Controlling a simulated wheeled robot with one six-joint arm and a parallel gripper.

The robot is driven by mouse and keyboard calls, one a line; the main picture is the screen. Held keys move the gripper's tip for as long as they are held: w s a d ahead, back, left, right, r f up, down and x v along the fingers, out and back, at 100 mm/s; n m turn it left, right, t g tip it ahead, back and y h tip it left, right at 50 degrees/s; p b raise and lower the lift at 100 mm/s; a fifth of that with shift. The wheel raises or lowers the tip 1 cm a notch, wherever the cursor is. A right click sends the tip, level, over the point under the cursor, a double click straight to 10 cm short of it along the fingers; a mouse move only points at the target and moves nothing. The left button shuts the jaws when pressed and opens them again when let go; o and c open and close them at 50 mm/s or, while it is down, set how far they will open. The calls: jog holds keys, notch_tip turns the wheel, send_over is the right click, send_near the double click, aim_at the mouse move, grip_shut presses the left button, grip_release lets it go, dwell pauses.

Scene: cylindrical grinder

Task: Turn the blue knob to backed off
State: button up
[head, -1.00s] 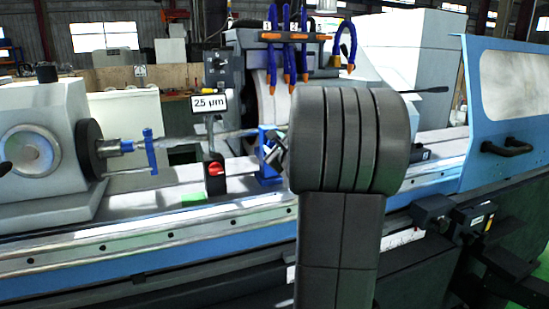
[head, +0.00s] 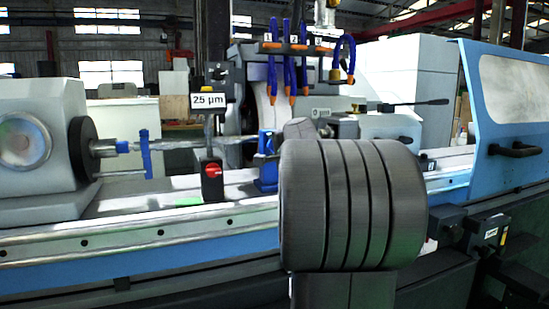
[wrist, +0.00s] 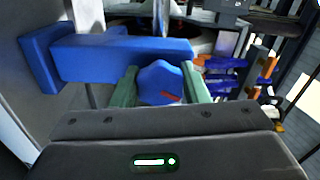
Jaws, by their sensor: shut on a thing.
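In the wrist view, the blue knob (wrist: 160,84), with a red mark on its lower face, sits between the two green fingers of my gripper (wrist: 161,82). The fingers lie at its left and right sides and are shut on it. A blue bracket (wrist: 110,58) lies just beyond and to the left of the knob. In the head view, the blue support (head: 267,172) stands on the machine table, left of my dark arm. The knob and my fingertips cannot be made out there.
A 2.5 µm gauge (head: 209,101) on a stand with a red-faced base is left of the blue support. Coolant hoses (head: 287,65) hang above. The workhead (head: 32,150) is at left and a blue guard door (head: 510,120) at right.

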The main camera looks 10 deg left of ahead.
jog(key=n+b, duration=0.4)
jog(key=shift+f+n, duration=0.2)
jog(key=shift+n, duration=0.2)
jog(key=shift+r, duration=0.1)
dwell(0.3)
jog(key=o, duration=1)
jog(key=b+v, duration=0.1)
jog(key=v, duration=1.2)
jog(key=shift+s+d, duration=0.3)
jog(key=x, duration=1.4)
jog(key=shift+p, duration=0.35)
